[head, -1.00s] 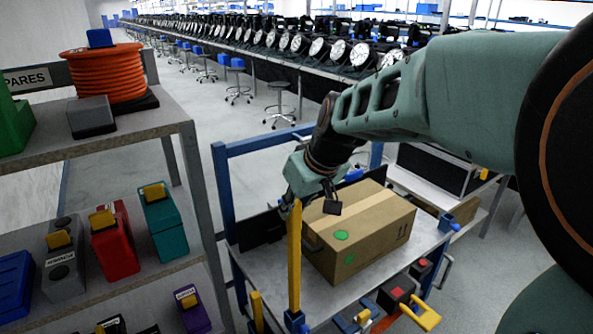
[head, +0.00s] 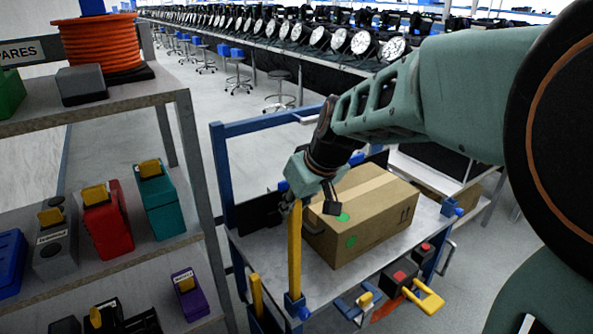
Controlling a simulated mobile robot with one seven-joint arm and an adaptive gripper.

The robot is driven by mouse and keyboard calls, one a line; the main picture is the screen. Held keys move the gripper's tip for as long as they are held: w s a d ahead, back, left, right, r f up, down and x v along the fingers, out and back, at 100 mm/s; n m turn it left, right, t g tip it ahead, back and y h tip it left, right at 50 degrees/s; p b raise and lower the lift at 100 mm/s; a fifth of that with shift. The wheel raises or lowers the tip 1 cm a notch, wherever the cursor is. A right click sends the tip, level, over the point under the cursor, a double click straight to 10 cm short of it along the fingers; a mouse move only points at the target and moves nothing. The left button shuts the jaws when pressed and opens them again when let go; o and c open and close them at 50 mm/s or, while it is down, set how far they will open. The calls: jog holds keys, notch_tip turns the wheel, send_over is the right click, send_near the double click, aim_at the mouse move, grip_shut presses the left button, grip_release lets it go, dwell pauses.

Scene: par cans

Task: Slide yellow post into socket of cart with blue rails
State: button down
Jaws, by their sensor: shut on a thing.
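The yellow post (head: 294,250) stands upright at the near left corner of the cart with blue rails (head: 265,125). My gripper (head: 296,202) is shut on the post near its top, and the fingers are small and partly hidden by the wrist. The post's lower end meets the blue socket (head: 296,304) at the cart's corner and appears to be inside it. How deep it sits cannot be seen.
A cardboard box (head: 365,215) lies on the cart deck close right of my gripper. A shorter yellow post (head: 256,294) stands left of the socket. A yellow handle (head: 425,297) sticks out in front. A grey shelf (head: 120,115) with coloured cases stands at left.

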jog(key=c, duration=1.6)
grip_release()
notch_tip(320, 180, up, 10)
